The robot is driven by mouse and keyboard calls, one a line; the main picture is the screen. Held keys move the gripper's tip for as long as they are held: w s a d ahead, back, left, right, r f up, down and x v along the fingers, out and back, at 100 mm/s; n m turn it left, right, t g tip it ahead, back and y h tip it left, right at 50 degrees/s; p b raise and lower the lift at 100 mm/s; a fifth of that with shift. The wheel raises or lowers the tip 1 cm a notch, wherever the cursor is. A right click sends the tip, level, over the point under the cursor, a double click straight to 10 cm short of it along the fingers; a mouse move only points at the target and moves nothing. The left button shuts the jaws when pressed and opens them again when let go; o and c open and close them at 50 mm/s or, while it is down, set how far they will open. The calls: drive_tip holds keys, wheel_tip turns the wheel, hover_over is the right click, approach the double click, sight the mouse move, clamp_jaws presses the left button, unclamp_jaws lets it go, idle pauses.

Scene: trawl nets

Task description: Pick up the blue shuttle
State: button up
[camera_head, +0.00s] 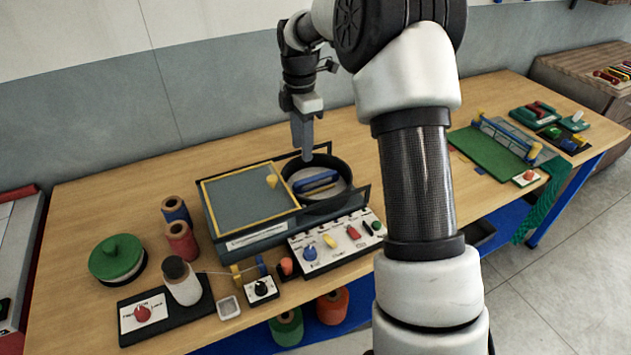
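A blue elongated piece, which looks like the blue shuttle (318,180), lies in a round black-walled well (341,203) at the right end of a grey box. My gripper (306,155) points down at the upper left rim of the well, above the blue piece. Its fingers overlap in this view, so their gap is hidden. Nothing clearly shows held between them.
The grey box has a yellow-framed lid (235,205) with a yellow knob. A white panel (335,243) with coloured knobs stands in front. Thread spools (182,240) and a green round lid (115,257) are at left. A green board (495,150) is at right.

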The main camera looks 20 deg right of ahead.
sight(303, 181)
wheel_tip(303, 181, down, 12)
drive_tip(key=shift+r, duration=0.2)
clamp_jaws()
idle(0.4)
